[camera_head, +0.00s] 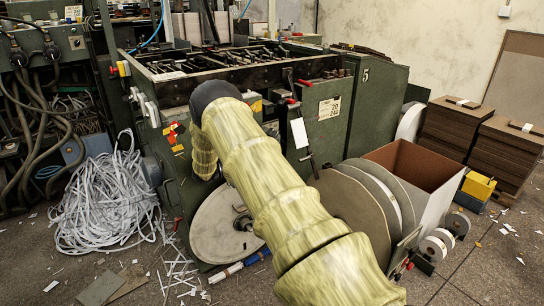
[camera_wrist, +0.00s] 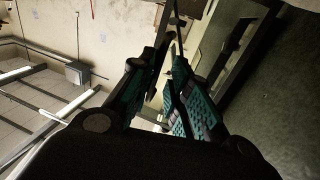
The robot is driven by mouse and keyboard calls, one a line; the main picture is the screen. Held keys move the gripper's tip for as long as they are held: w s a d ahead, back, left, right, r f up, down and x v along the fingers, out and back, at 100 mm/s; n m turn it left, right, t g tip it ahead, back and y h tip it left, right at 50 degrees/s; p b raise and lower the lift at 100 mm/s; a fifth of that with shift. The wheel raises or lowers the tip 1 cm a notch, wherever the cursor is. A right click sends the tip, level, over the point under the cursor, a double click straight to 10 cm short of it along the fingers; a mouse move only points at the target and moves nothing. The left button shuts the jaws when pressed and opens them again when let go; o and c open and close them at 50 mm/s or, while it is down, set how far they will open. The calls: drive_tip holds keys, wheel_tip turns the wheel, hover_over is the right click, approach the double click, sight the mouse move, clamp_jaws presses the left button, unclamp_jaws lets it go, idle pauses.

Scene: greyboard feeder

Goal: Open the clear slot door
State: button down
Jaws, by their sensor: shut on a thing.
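The green greyboard feeder (camera_head: 330,120) stands in the middle of the head view. My arm crosses in front of it, and my gripper is hidden there behind the arm. In the wrist view my gripper (camera_wrist: 170,62), with teal ribbed pads, is shut on a thin dark bar (camera_wrist: 174,20) at the fingertips.
A tangle of white strips (camera_head: 105,195) lies on the floor at the left. Large grey discs (camera_head: 350,210) and an open box (camera_head: 415,175) stand at the right front. Stacks of brown board (camera_head: 450,130) are at the far right. Scraps litter the floor.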

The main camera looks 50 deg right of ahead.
drive_tip(key=shift+w+d+r, duration=0.2)
drive_tip(key=shift+w+r, duration=0.25)
drive_tip(key=shift+w, duration=0.1)
drive_tip(key=c, duration=1.6)
unclamp_jaws()
drive_tip(key=shift+f, duration=0.3)
drive_tip(key=shift+s+f, duration=0.15)
drive_tip(key=shift+a, duration=0.1)
